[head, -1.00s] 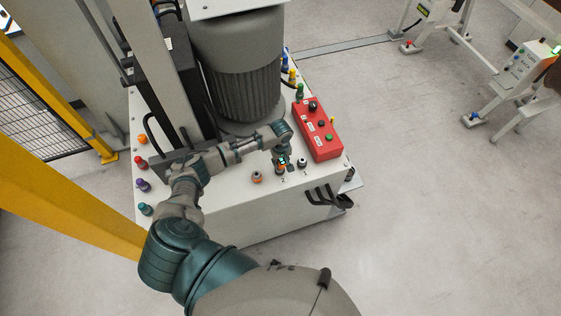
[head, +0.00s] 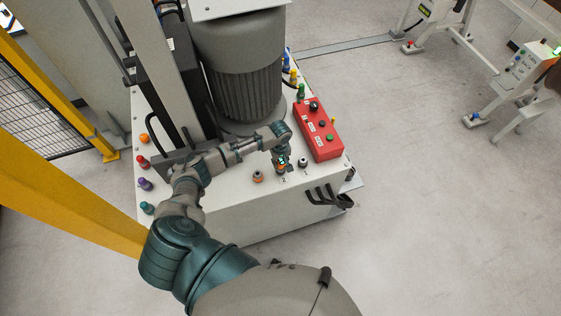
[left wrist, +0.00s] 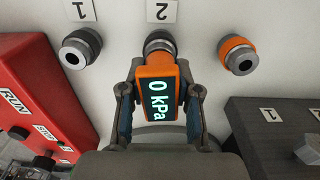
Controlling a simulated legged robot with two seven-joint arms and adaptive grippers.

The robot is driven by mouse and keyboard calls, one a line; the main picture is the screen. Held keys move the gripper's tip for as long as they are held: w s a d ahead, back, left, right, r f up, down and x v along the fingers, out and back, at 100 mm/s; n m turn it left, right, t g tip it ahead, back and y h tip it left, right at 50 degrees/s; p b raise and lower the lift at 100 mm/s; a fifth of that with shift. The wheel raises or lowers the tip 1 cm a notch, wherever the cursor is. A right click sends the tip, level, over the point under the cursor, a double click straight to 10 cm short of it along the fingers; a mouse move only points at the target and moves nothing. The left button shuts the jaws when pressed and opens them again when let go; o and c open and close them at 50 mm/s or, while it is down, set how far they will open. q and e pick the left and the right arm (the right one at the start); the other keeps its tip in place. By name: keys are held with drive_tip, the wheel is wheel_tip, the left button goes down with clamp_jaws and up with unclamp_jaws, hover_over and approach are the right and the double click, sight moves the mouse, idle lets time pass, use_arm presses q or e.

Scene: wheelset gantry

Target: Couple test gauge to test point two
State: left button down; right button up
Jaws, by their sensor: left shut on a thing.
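The test gauge is an orange block with a dark display reading 0 kPa (left wrist: 157,98). My left gripper (left wrist: 160,112) is shut on it, one finger on each side. In the head view my left gripper (head: 281,161) points down at the white top near its front edge. Test point two (left wrist: 160,42), a metal fitting with a dark ring under the label 2, is directly behind the gauge's far end and partly hidden by it. I cannot tell whether they touch. Test point one (left wrist: 80,48) is to its left in the wrist view. My right gripper is not in view.
An orange-ringed fitting (left wrist: 237,54) stands on the other side of test point two. A red control box (head: 318,131) is close by the gripper. A large grey motor (head: 238,70) stands behind. Several coloured caps line the left edge.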

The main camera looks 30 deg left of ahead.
use_arm(q)
drive_tip(key=shift+f, duration=0.2)
drive_tip(key=c, duration=0.7)
unclamp_jaws()
drive_tip(key=shift+c, duration=0.2)
wheel_tip(320, 180, up, 12)
drive_tip(key=shift+f, duration=0.1)
